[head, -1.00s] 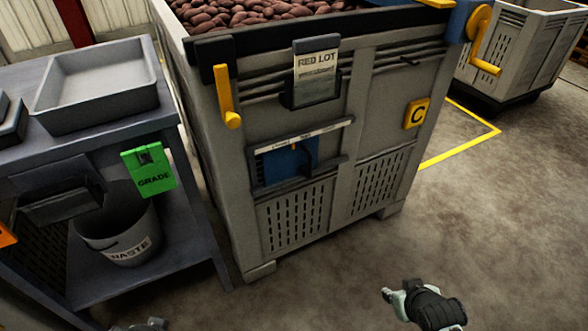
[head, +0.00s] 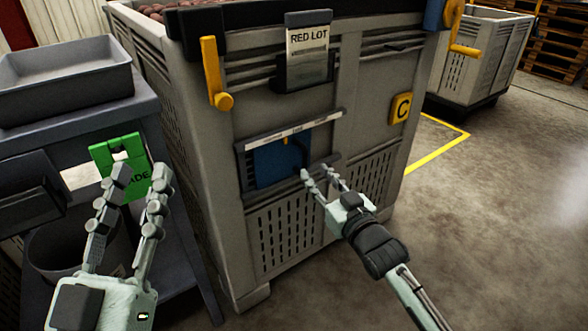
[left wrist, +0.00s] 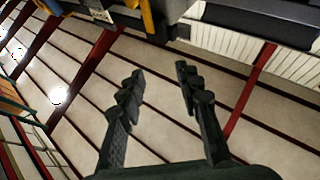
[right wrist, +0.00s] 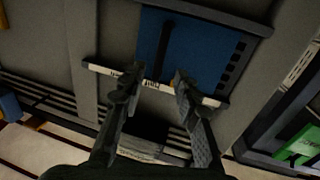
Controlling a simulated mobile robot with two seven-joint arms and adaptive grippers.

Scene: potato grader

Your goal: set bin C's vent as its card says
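Bin C (head: 225,180) is a grey slatted bin with a yellow C plate (head: 401,107). Its card (head: 308,45) reads RED LOT; finer print is too small to read. The vent has a blue slide panel (head: 268,168) in a dark frame, under a pale label strip (head: 295,130) whose words are unreadable. A dark upright bar (right wrist: 163,45) crosses the blue panel in the right wrist view. My right gripper (head: 320,176) is open at the vent's lower right; contact is unclear. My left gripper (head: 141,182) is open and empty, raised in front of the bench.
A bench at left carries a grey tray (head: 65,85) and a green GRADE tag (head: 118,150), partly behind my left fingers. A yellow handle (head: 213,75) juts from the bin's left corner. Another bin (head: 480,60) stands behind right. Floor at right is clear.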

